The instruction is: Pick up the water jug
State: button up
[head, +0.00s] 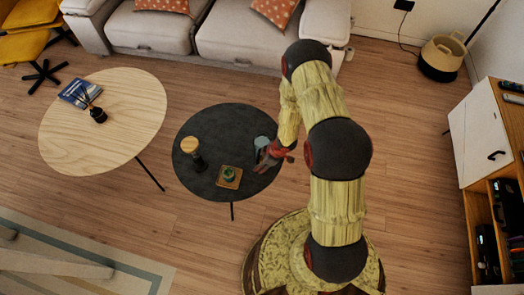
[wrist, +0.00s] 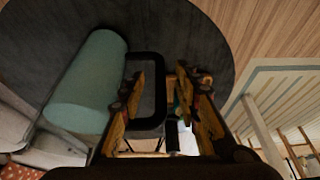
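The water jug (head: 262,142) is a muted teal cylinder near the right side of the dark round table (head: 215,122). In the wrist view, the jug (wrist: 88,85) fills the left side, and its black squared handle (wrist: 159,88) sticks out to the right. My gripper (head: 270,158) is beside the jug, partly covering it in the head view. In the wrist view, my gripper (wrist: 166,76) is open, with its fingers apart. The handle's outer bar appears between the fingers, and the left finger overlaps the handle loop. Contact cannot be told.
A small square tray (head: 221,184) with a green cup (head: 229,174) lies near the table's front. A dark item with a round wooden top (head: 190,145) stands at the left. A pale wooden table (head: 130,110) is further left, and a sofa (head: 230,35) is behind.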

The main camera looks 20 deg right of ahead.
jog(key=shift+w+a, duration=0.2)
jog(key=shift+a, duration=0.1)
jog(key=shift+w+a+f, duration=0.15)
jog(key=shift+a+f, duration=0.1)
jog(key=b+x, duration=0.2)
jog(key=x, duration=0.2)
jog(key=shift+w+f+b, duration=0.1)
jog(key=shift+f+b, duration=0.15)
jog(key=shift+b, duration=0.05)
jog(key=shift+c, duration=0.6)
grip_shut()
jog(key=shift+r, duration=0.1)
jog(key=shift+w, duration=0.15)
